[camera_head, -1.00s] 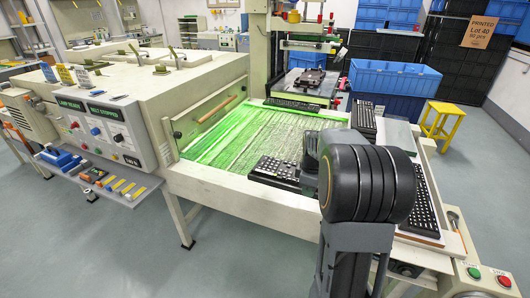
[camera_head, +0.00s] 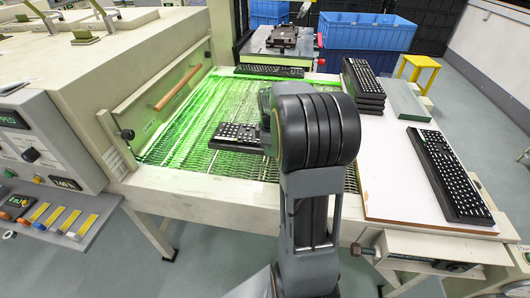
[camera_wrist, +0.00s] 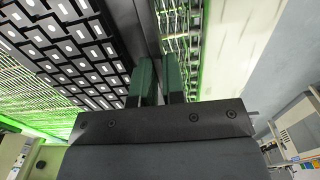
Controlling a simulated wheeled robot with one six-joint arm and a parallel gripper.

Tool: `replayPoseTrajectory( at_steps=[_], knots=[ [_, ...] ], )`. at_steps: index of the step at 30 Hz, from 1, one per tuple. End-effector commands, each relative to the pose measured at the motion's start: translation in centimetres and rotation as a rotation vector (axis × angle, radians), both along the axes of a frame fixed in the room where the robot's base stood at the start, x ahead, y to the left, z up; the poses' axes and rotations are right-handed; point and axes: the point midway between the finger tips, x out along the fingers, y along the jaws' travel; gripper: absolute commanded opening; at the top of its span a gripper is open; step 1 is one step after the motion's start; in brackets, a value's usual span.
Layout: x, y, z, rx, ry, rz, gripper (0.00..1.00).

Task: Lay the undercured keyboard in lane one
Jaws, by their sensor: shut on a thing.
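A black keyboard with pale-marked keys (camera_head: 236,134) is over the green-lit mesh belt (camera_head: 185,150), near the belt's front part. In the wrist view the keyboard (camera_wrist: 62,52) fills the upper left. My gripper (camera_wrist: 161,68) is shut on its edge, with the two green fingers close together. In the head view my arm hides the gripper and the keyboard's right end. I cannot tell whether the keyboard touches the belt. Another keyboard (camera_head: 270,71) lies across the belt's far end. Lane marks are not readable.
Right of the belt, a white board (camera_head: 390,190) carries a single keyboard (camera_head: 450,175), a stack of keyboards (camera_head: 363,88) and a flat grey-green box (camera_head: 404,101). The oven-like machine (camera_head: 130,65) with a wooden handle bar (camera_head: 178,88) stands left. Bare belt shows around the held keyboard.

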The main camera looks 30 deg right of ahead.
Motion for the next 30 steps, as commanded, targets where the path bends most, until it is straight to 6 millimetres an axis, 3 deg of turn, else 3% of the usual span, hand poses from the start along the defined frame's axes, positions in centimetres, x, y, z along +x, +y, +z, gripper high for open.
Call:
replayPoseTrajectory(
  at_steps=[14, 30],
  knots=[
    [0.0, 0.0, -2.2, -0.001, -0.002, 0.0, 0.0],
    [0.0, 0.0, -6.8, -0.001, -0.001, 0.0, 0.0]
  ],
)
